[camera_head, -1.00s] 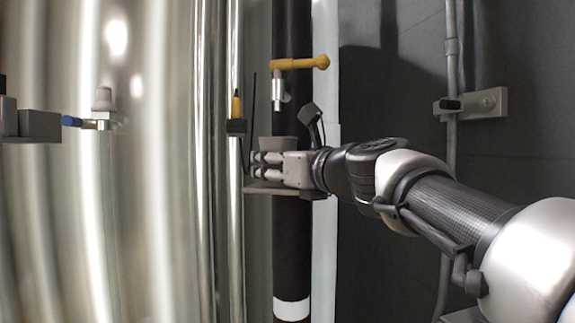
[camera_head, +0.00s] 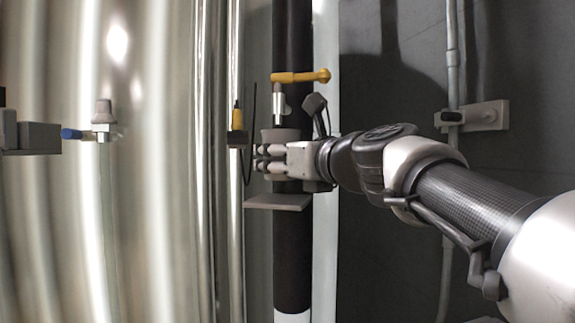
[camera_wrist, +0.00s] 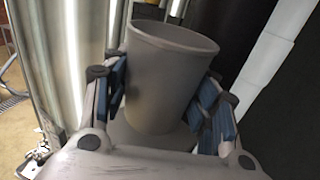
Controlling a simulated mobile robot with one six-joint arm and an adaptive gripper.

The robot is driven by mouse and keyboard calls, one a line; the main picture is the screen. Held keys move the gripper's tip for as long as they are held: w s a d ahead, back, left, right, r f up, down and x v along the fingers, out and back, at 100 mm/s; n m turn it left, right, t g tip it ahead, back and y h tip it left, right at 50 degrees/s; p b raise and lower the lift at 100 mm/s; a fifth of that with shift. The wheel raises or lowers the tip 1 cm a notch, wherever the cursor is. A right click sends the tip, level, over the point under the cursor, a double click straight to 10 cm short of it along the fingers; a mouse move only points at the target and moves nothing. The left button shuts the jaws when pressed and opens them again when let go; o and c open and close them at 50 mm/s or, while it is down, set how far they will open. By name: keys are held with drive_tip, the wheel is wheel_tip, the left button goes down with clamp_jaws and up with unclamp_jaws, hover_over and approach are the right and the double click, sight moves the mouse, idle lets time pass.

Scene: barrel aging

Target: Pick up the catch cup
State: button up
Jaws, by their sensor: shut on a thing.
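The catch cup is a grey, open-topped tapered cup (camera_wrist: 165,80), upright between the blue finger pads in the wrist view. Its rim (camera_head: 280,134) shows above the fingers in the head view. My gripper (camera_head: 270,158) is shut on the cup from the right; its fingers also show in the wrist view (camera_wrist: 163,100). The cup is held above a small grey shelf plate (camera_head: 278,202), with a gap between the fingers and the plate. The cup's lower part is largely hidden by the fingers in the head view.
A tap with a yellow handle (camera_head: 300,76) and metal spout (camera_head: 279,103) is just above the cup. A dark vertical pipe (camera_head: 293,250) stands behind. A yellow-and-black sensor (camera_head: 237,125) is close at left. A large shiny steel tank (camera_head: 110,230) fills the left.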

drive_tip(key=b+v, duration=0.2)
drive_tip(key=v, duration=1.5)
drive_tip(key=shift+f, duration=0.2)
drive_tip(key=shift+s, duration=0.1)
